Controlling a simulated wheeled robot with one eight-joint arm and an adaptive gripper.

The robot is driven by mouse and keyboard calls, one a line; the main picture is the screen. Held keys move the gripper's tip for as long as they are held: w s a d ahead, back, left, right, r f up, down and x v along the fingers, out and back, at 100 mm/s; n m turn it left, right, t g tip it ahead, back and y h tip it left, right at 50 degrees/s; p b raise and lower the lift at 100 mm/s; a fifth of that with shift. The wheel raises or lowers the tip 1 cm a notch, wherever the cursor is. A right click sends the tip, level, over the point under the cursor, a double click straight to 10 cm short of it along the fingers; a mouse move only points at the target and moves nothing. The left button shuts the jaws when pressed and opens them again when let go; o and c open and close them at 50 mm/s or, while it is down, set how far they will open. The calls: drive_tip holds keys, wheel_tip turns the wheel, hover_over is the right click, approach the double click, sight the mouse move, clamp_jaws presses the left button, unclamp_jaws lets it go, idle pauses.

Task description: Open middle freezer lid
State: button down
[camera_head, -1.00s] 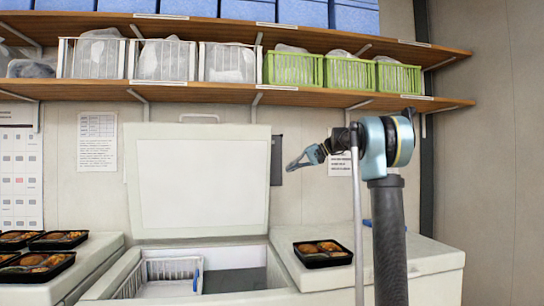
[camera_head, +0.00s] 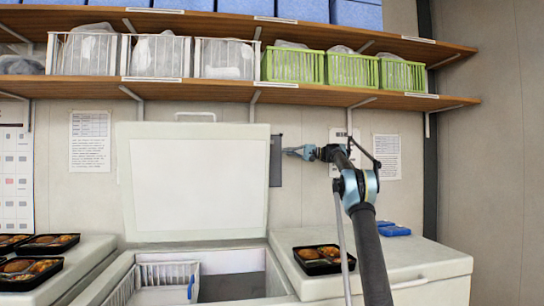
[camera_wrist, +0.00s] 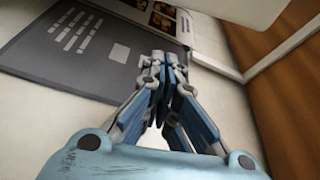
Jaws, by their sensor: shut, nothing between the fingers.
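The middle freezer lid (camera_head: 200,185) stands upright, raised against the back wall in the head view. The open middle freezer (camera_head: 232,288) below it shows a white wire basket (camera_head: 160,274) and a grey inner floor. My gripper (camera_head: 286,151) is to the right of the raised lid, near its upper right edge, and touches nothing that I can make out. In the wrist view my gripper (camera_wrist: 165,62) has its fingers together with nothing between them. A pale edge at the top of the wrist view may be the lid; I cannot tell.
A black bento tray (camera_head: 322,258) sits on the closed right freezer lid (camera_head: 420,262), with a blue item (camera_head: 393,229) behind. More bento trays (camera_head: 28,272) are on the left. Shelves (camera_head: 230,91) with baskets hang above. A grey wall panel (camera_wrist: 88,52) is close to my gripper.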

drive_tip(key=a, duration=1)
drive_tip(key=shift+s+d+f, duration=0.1)
drive_tip(key=shift+s+d, duration=0.2)
drive_tip(key=shift+s, duration=0.45)
drive_tip(key=shift+s+d, duration=0.25)
drive_tip(key=shift+s, duration=0.5)
